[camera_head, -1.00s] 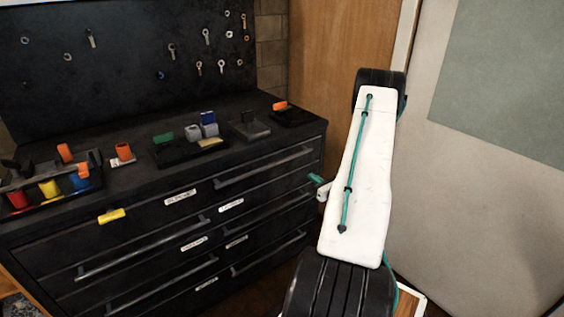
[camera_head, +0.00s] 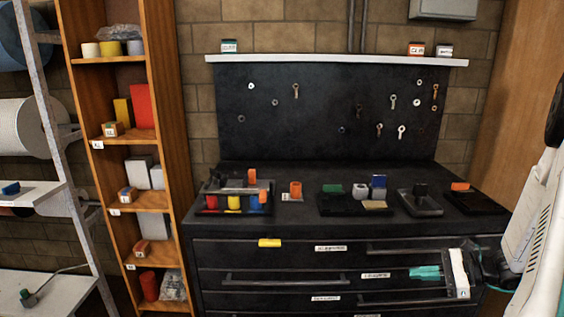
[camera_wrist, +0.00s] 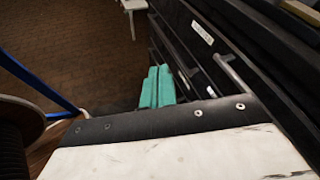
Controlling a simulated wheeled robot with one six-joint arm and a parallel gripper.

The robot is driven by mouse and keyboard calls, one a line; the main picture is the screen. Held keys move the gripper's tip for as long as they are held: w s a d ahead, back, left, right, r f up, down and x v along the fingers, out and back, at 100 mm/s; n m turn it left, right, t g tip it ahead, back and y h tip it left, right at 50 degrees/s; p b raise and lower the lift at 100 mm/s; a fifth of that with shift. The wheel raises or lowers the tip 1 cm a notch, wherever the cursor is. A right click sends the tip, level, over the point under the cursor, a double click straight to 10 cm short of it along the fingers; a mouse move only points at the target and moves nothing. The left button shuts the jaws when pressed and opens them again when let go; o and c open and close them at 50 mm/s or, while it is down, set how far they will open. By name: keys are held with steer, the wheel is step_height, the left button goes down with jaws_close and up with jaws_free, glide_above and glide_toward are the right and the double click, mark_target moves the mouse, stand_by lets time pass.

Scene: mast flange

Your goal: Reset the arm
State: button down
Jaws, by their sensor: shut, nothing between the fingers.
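My gripper (camera_head: 424,272) shows at the lower right of the head view, in front of the drawers of the black tool cabinet (camera_head: 225,247). Its teal fingers point left and are empty. In the wrist view, the two teal fingers (camera_wrist: 157,86) lie side by side, shut, with drawer fronts close on their right. My white arm link stands at the right edge of the head view, partly cut off. I cannot tell whether the fingers touch the cabinet.
Trays and coloured parts stand on the cabinet top below a black pegboard (camera_head: 300,140). A wooden shelf (camera_head: 178,160) and a metal rack (camera_head: 62,140) stand at the left. Drawer handles (camera_head: 400,297) stick out near my gripper. Brown floor (camera_wrist: 75,50) shows in the wrist view.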

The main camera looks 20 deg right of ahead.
steer(key=s+a+r+n+g+h, duration=0.3)
steer(key=s+a+r+n+h, duration=0.2)
steer(key=s+a+r+n, duration=0.3)
steer(key=s+a+r+n+g+h, duration=0.4)
steer(key=s+a+r+n, duration=0.5)
steer(key=a+r+n, duration=0.4)
steer(key=a+n+h, duration=0.1)
steer(key=a, duration=0.3)
steer(key=shift+s+n+g+h, duration=0.3)
steer(key=shift+h, duration=0.1)
